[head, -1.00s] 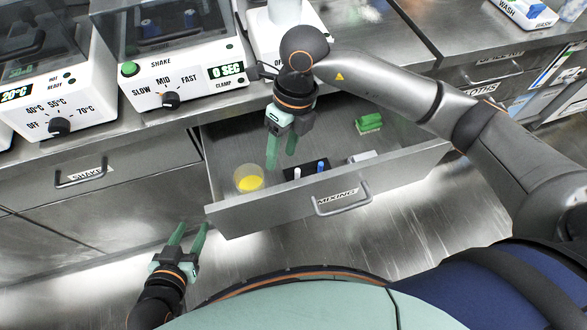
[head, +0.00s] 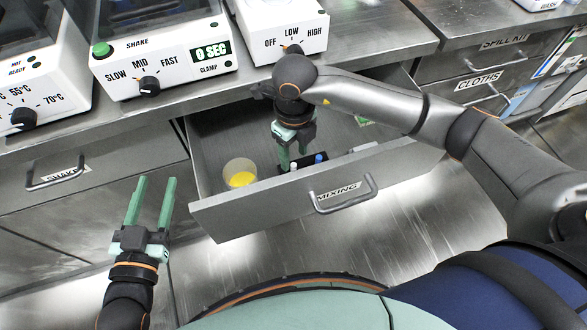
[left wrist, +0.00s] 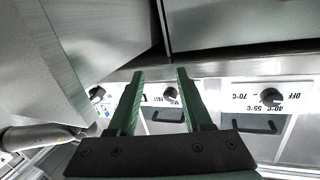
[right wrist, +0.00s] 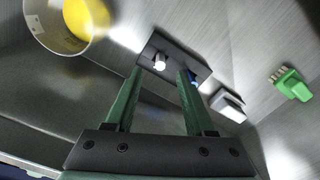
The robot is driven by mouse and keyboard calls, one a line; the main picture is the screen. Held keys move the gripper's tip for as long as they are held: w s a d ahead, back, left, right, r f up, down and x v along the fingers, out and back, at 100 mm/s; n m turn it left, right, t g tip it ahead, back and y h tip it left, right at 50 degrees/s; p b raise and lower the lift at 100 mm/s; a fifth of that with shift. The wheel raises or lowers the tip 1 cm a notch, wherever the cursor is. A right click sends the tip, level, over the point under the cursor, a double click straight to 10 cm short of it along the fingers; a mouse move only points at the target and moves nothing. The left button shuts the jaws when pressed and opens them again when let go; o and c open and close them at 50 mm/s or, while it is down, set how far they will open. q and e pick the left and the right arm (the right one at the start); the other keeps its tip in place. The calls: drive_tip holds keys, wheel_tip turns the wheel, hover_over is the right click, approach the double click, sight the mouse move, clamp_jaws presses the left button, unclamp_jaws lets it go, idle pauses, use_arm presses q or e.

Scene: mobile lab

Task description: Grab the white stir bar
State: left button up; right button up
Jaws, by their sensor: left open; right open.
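The white stir bar (head: 293,167) stands in a black holder (head: 312,160) inside the open drawer marked MIXING (head: 262,211). A blue stir bar (head: 318,158) stands beside it to the right. The right wrist view shows the white stir bar (right wrist: 159,62) between the lines of the fingers, beyond their tips. My right gripper (head: 293,158) is open and points down into the drawer, just above the holder, with nothing in it. The blue bar is partly hidden behind a finger in the right wrist view. My left gripper (head: 151,190) is open and empty, left of the drawer.
A clear beaker with yellow contents (head: 240,174) stands left of the holder in the drawer. A white block (right wrist: 228,105) and a green brush-like item (right wrist: 291,84) lie to the right. The drawer's front wall and handle (head: 343,203) are close by. Shaker and heater devices stand on the counter.

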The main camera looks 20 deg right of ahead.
sight(293, 165)
wheel_tip(293, 165, down, 5)
drive_tip(key=shift+w+f+b, duration=0.1)
drive_tip(key=shift+w+b, duration=0.05)
drive_tip(key=shift+b, duration=0.5)
use_arm(q)
wheel_tip(293, 165, up, 8)
drive_tip(key=m+t+h, duration=0.1)
drive_tip(key=t+h, duration=0.1)
drive_tip(key=shift+d+m+t, duration=0.25)
drive_tip(key=shift+m+t, duration=0.05)
drive_tip(key=shift+t, duration=0.1)
use_arm(e)
clamp_jaws()
use_arm(q)
drive_tip(key=shift+f, duration=0.1)
